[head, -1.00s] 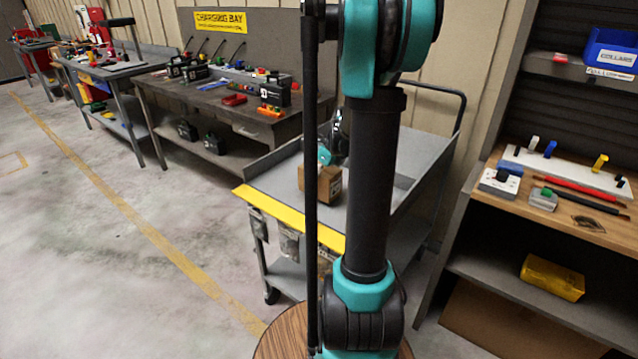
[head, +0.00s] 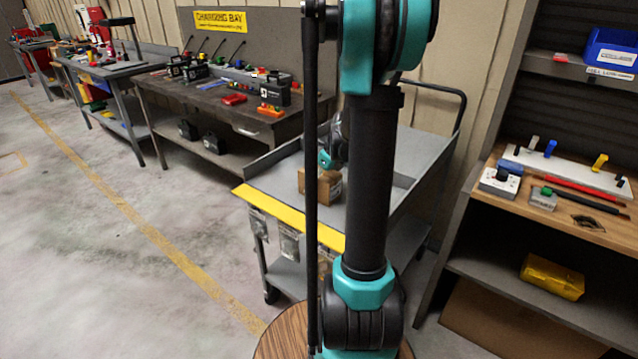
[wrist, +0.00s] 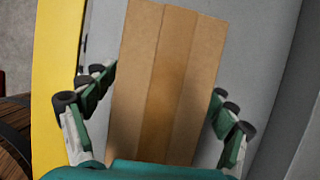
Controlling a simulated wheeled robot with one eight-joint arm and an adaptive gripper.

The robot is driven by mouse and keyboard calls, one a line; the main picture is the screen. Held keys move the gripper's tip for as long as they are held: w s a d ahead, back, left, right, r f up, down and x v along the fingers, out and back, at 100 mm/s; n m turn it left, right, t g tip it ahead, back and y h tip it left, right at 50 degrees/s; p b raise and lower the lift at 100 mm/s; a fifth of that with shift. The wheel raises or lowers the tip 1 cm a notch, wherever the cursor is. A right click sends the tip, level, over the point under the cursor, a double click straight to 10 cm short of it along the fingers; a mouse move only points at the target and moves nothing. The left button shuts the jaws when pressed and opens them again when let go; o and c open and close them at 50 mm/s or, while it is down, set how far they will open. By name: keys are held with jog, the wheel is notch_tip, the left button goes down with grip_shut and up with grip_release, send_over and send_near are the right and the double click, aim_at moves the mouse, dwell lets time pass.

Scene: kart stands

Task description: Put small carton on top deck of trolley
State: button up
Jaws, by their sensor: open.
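The small carton (head: 329,187) is brown cardboard and sits on the grey top deck (head: 284,184) of the trolley, near its yellow front edge. My arm hides part of the trolley and perhaps part of the carton. In the wrist view the carton (wrist: 168,75) lies between the fingers of my gripper (wrist: 160,100). The fingers are spread, one on each side; the left ones are close to the carton's side and the right ones stand near its other side. In the head view my gripper (head: 326,160) is just above and behind the carton, largely hidden.
The trolley's yellow edge (head: 272,208) faces me, with a lower shelf beneath. A charging bench (head: 220,105) stands behind to the left. A wooden shelf unit (head: 560,222) stands to the right. Open floor lies at left.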

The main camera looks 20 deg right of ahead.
jog(key=v, duration=1.2)
jog(key=shift+s, duration=0.1)
